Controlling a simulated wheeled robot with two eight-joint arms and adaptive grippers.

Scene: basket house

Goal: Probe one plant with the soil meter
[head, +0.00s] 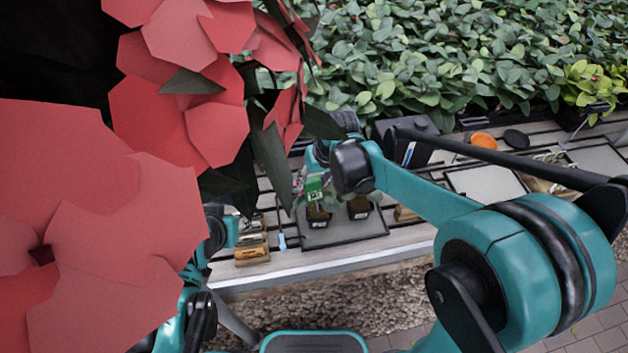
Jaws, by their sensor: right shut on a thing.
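The soil meter (314,187), a small green box with a pale label, shows just above the potted plants. My right gripper (311,176) is shut on it, though my wrist hides most of the fingers. A dark pot (318,215) stands directly below the meter, and a second dark pot (358,207) stands to its right. Both are on a dark-rimmed grey tray (345,232). The meter's probe cannot be made out, so I cannot tell whether it touches soil. My left arm shows at the lower left, but its gripper is hidden.
Large red flowers with dark leaves block the left side of the view. Small wooden boxes (250,248) and a blue-handled tool (282,241) lie left of the tray. A second tray (484,184) and an orange disc (484,140) are at right. Dense green plants (440,60) line the back.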

